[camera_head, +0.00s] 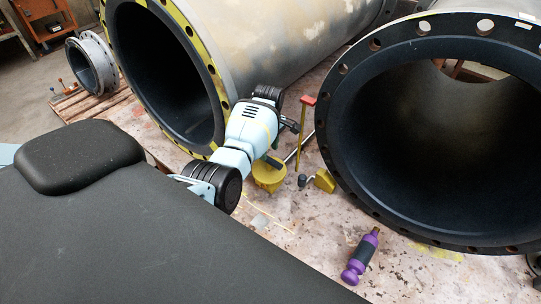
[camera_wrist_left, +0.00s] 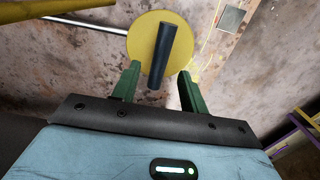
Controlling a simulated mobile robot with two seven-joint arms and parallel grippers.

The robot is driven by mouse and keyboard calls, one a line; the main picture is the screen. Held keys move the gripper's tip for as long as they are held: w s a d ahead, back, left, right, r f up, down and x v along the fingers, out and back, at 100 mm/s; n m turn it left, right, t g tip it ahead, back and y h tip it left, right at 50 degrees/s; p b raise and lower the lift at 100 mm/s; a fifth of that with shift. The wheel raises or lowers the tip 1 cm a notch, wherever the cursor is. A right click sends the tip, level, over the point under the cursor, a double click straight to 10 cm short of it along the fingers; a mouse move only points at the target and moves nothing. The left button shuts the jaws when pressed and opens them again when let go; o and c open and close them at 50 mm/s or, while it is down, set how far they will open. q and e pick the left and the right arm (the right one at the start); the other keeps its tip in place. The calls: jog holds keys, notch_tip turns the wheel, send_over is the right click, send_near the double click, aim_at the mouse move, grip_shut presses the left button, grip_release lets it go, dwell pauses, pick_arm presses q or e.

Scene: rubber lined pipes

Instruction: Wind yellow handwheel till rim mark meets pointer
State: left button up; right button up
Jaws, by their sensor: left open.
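The yellow handwheel (camera_head: 268,180) sits low on the stained bench, beneath my left gripper (camera_head: 276,158) in the head view. In the left wrist view the handwheel (camera_wrist_left: 145,30) is a flat yellow disc with a black cylindrical handle (camera_wrist_left: 163,55) standing on it. My left gripper (camera_wrist_left: 157,88) is open, with its green fingers on either side of the handle's near end. I see a gap beside each finger, so the handle does not look gripped. I cannot make out a rim mark or clearly identify the pointer. My right gripper is in neither view.
A thin yellow post with a red top (camera_head: 303,128) stands just right of the wheel. A yellow wedge (camera_head: 325,181) and a purple-black tool (camera_head: 361,258) lie on the bench. Large flanged pipes (camera_head: 335,75) (camera_head: 215,85) stand close on both sides.

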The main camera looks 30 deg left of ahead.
aim_at(269, 158)
pick_arm(q)
notch_tip(269, 158, down, 4)
jog(key=shift+f+b, duration=0.1)
jog(key=shift+b, duration=0.3)
jog(key=shift+c, duration=0.2)
grip_shut()
